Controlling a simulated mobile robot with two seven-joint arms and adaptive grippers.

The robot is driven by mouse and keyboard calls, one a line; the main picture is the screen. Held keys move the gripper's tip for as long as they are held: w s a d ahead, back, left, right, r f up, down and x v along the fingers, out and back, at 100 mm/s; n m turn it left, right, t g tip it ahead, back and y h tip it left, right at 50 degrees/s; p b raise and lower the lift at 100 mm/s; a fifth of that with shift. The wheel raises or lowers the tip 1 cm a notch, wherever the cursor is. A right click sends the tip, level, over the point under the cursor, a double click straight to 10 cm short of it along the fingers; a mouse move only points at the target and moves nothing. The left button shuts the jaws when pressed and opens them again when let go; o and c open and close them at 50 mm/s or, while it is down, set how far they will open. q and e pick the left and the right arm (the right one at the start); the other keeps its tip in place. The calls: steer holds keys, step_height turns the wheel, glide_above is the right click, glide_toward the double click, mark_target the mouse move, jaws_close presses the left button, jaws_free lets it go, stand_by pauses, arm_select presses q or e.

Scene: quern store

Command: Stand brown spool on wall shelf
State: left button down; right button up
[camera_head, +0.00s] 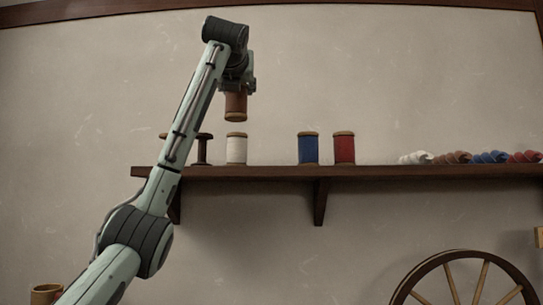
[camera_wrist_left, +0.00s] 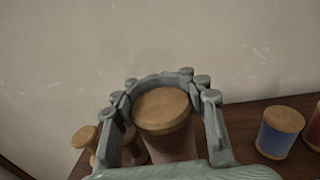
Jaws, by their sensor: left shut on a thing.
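The brown spool (camera_head: 236,106), with pale wooden ends, hangs upright in my left gripper (camera_head: 237,86), above the wall shelf (camera_head: 255,173). In the head view it is directly over the white spool (camera_head: 236,150), with a gap below it. In the left wrist view the brown spool's round wooden top (camera_wrist_left: 164,108) lies between the curved fingers of my left gripper (camera_wrist_left: 160,95). The gripper is shut on the spool. The white spool cannot be made out in the wrist view. My right gripper is not in view.
A blue spool (camera_head: 308,149) and a red spool (camera_head: 344,149) stand right of the white one. A dark spool (camera_head: 203,149) stands left, partly behind my arm. Yarn skeins (camera_head: 453,157) lie at the right. Shelf is bare between white and blue, and between red and skeins.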

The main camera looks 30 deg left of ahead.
arm_select(q)
steer(key=w+d+f, duration=0.1)
steer(key=w+f, duration=0.2)
steer(key=w+d+f, duration=0.1)
steer(key=w+f, duration=0.2)
steer(key=w+d+f+p, duration=0.1)
steer(key=w+f, duration=0.2)
steer(key=w, duration=0.1)
steer(key=shift+d+f, duration=0.2)
steer(key=shift+f, duration=0.45)
steer(key=shift+s, duration=0.1)
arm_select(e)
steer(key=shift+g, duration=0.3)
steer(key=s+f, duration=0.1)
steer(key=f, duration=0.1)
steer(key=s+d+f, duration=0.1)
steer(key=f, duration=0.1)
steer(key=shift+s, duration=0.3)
arm_select(q)
steer(key=shift+f, duration=0.1)
steer(key=c, duration=1.4)
jaws_free()
steer(key=o, duration=0.5)
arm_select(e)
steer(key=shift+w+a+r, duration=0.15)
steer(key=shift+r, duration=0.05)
arm_select(q)
steer(key=shift+o, duration=0.2)
